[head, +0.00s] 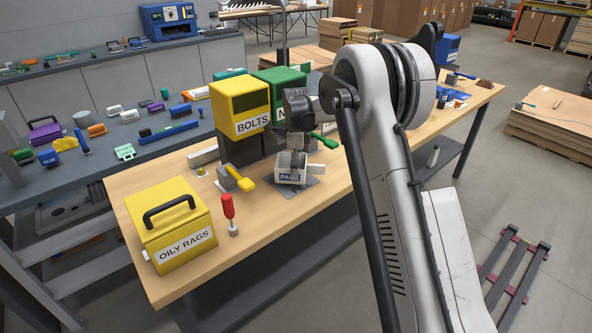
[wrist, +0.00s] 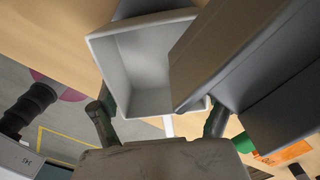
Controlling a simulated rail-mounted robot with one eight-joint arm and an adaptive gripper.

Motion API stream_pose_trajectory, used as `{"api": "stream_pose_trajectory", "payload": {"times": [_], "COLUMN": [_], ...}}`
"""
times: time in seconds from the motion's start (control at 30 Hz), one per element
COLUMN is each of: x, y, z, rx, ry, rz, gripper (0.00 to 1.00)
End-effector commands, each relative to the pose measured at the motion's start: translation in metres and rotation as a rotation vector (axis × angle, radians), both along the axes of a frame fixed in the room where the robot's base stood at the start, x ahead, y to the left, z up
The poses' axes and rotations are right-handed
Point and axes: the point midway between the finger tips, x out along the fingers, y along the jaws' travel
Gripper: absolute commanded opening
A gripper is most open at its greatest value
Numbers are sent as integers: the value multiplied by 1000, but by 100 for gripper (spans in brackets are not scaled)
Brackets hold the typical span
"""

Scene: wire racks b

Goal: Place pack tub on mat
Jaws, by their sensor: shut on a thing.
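The pack tub (head: 289,174) is a small white open box with a label starting "PA", at the middle of the wooden bench in the head view. In the wrist view the tub (wrist: 117,72) shows its empty inside and lies between my two fingers. My gripper (head: 297,158) is shut on the tub, from above in the head view; its fingers flank the tub in the wrist view (wrist: 160,122). The dark grey mat (head: 293,198) shows below and beside the tub, its printing partly covered. I cannot tell whether the tub touches the mat.
A yellow BOLTS bin (head: 240,103) and a green bin (head: 283,80) stand on dark blocks just behind. A yellow-handled tool (head: 240,181), a red screwdriver (head: 229,212) and a yellow OILY RAGS box (head: 172,228) are to the left. A green-handled tool (head: 325,141) is to the right.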

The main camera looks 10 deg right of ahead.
Motion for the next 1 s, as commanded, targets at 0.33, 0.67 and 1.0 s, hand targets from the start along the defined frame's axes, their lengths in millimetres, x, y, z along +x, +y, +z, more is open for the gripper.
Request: {"api": "stream_pose_trajectory", "payload": {"times": [0.33,0.67,1.0], "x": [0,0,0], "y": [0,0,0], "z": [-20,-23,-18], "rx": [0,0,0], "ry": [0,0,0], "rz": [0,0,0], "gripper": [58,100,100]}}
